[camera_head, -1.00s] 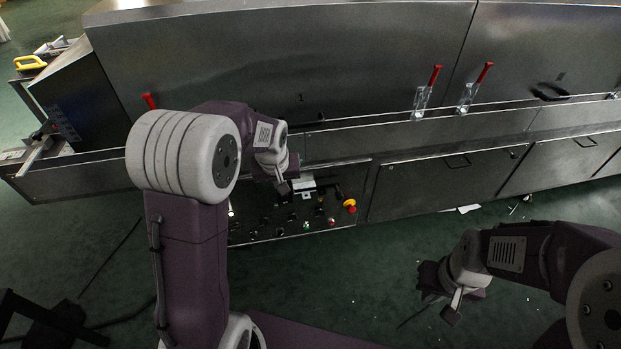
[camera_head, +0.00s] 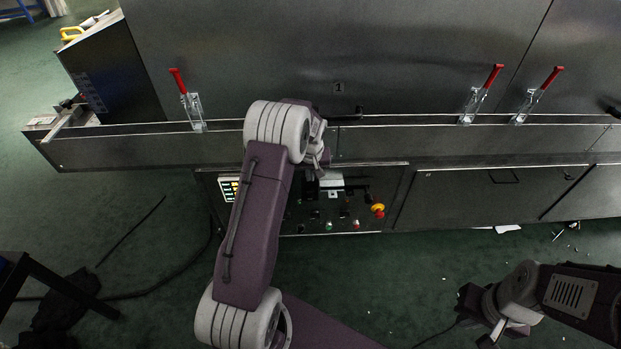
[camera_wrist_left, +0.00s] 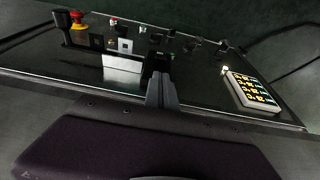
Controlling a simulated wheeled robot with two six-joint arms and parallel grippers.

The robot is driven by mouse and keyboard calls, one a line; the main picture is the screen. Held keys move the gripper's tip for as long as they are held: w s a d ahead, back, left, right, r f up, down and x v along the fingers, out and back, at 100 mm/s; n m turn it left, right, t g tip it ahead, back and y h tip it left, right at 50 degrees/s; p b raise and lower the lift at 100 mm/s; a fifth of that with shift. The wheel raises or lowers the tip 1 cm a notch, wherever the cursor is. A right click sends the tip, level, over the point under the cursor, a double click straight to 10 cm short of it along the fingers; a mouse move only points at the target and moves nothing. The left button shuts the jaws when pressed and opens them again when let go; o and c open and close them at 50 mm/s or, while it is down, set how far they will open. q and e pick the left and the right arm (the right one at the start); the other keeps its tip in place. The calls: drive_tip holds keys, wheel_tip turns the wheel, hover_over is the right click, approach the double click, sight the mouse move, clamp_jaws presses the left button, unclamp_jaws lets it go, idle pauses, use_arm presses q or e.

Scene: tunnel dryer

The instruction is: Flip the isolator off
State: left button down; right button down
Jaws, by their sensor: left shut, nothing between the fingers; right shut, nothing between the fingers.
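The control panel (camera_head: 292,226) is on the machine's front, below the ledge, and shows close up in the left wrist view (camera_wrist_left: 205,103). It carries several small knobs and buttons, and a red button on a yellow base (camera_head: 377,210), also in the wrist view (camera_wrist_left: 77,20). A black lever-like handle (camera_wrist_left: 62,22) stands beside that button; I cannot tell for certain which control is the isolator. My left gripper (camera_head: 319,186) is shut and empty in front of the panel, near a pale block (camera_head: 332,181); its fingers (camera_wrist_left: 161,80) cover part of the panel. My right gripper (camera_head: 489,338) is shut and empty, low at right, away from the machine.
Red-handled clamps (camera_head: 193,108) (camera_head: 475,102) (camera_head: 530,103) stand along the ledge above the panel. A black frame (camera_head: 60,285) stands at lower left. The green floor before the machine is mostly clear.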

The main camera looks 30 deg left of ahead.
sight(310, 190)
use_arm(q)
drive_tip(key=b+x, duration=0.2)
drive_tip(key=x, duration=0.5)
drive_tip(key=shift+w+f, duration=0.1)
drive_tip(key=shift+f, duration=0.1)
